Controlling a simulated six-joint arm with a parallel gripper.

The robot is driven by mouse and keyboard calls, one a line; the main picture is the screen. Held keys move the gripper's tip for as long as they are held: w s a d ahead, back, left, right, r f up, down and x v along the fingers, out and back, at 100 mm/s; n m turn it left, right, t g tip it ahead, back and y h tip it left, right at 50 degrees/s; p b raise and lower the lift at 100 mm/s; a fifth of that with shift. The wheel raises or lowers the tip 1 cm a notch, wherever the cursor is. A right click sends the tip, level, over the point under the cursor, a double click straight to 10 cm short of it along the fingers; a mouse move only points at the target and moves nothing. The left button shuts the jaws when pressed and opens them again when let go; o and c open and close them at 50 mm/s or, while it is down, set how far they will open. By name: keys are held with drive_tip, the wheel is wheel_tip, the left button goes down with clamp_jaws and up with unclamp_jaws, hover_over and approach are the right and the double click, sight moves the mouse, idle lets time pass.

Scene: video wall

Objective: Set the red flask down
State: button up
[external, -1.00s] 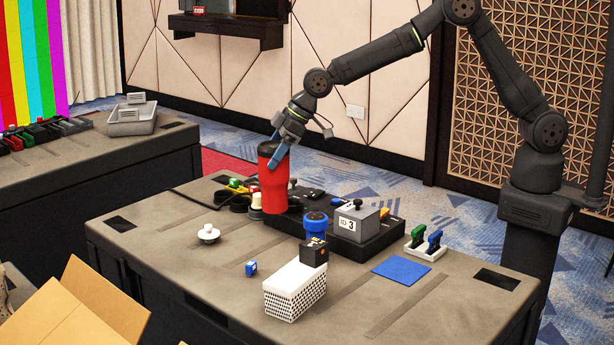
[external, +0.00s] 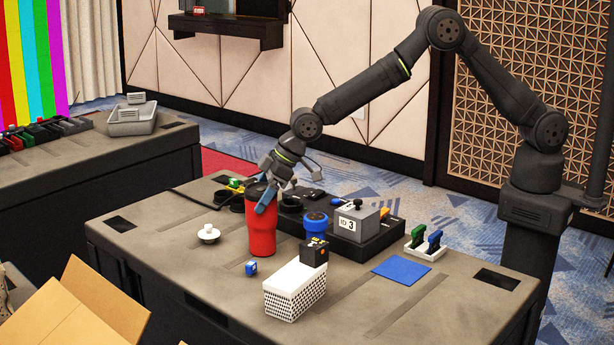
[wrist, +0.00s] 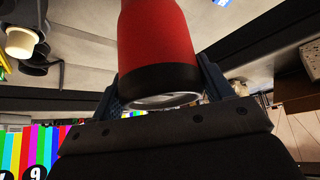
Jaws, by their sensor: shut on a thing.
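The red flask (external: 262,229) is a tall red tumbler with a black top. In the external view it is upright, in front of the black tray on the grey table. Its base appears at or very near the tabletop; I cannot tell whether it touches. My gripper (external: 267,197) is shut on the flask near its top. In the wrist view the flask (wrist: 158,40) sits between the two fingers of my gripper (wrist: 160,85), its black end nearest the camera.
A blue-topped item (external: 316,222), a white patterned box (external: 293,290), a small blue object (external: 251,268) and a white knob (external: 208,233) are nearby. The table's front left is clear.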

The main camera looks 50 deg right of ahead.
drive_tip(key=shift+f, duration=0.15)
drive_tip(key=o, duration=1.4)
drive_tip(key=shift+o, duration=0.2)
drive_tip(key=shift+r, duration=0.3)
drive_tip(key=v, duration=1.2)
drive_tip(key=shift+f, duration=0.15)
